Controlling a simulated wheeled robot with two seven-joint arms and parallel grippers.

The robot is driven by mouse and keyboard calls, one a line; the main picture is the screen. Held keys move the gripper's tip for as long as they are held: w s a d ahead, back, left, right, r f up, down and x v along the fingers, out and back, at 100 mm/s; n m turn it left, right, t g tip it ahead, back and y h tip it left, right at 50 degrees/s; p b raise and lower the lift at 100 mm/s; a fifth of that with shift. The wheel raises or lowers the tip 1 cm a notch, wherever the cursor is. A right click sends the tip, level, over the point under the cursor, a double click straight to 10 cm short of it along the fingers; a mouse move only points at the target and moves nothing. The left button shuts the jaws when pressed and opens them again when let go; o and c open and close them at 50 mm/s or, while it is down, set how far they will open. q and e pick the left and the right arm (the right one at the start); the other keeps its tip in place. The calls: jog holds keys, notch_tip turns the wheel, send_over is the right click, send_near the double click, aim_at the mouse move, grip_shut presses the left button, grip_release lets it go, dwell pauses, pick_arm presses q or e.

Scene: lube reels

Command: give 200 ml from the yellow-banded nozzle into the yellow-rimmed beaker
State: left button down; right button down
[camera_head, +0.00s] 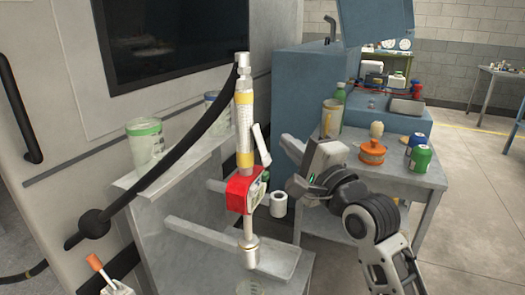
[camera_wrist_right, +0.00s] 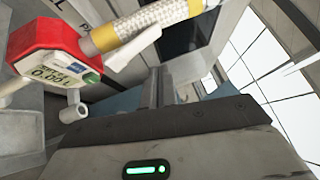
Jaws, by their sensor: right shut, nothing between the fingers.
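The yellow-banded nozzle (camera_head: 244,130) hangs upright on a black hose, with a red meter body (camera_head: 242,192) and a metal spout (camera_head: 249,232) pointing down. A white lever (camera_head: 261,146) sticks out beside the nozzle. In the right wrist view the red meter (camera_wrist_right: 45,50) has a display (camera_wrist_right: 55,75) starting "0.0"; the last digits are unclear. My right gripper (camera_head: 287,146) is shut and empty, right of the lever and apart from it. My left gripper is out of view.
A green-rimmed beaker (camera_head: 146,145) and another beaker (camera_head: 214,102) stand on the grey ledge at left.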

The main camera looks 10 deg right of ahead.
aim_at(263, 141)
jog(key=shift+w+a+f, duration=0.3)
jog(key=shift+w+a, duration=0.3)
jog(key=shift+a, duration=0.3)
dwell(0.9)
jog(key=shift+w+a, duration=0.1)
dwell(0.5)
jog(key=shift+w+a+f+p, duration=0.1)
jog(key=shift+a+f+p, duration=0.1)
jog(key=shift+p, duration=0.15)
jog(key=shift+w+a+f, duration=0.15)
jog(key=shift+w+a, duration=0.2)
jog(key=shift+a, duration=0.15)
dwell(0.8)
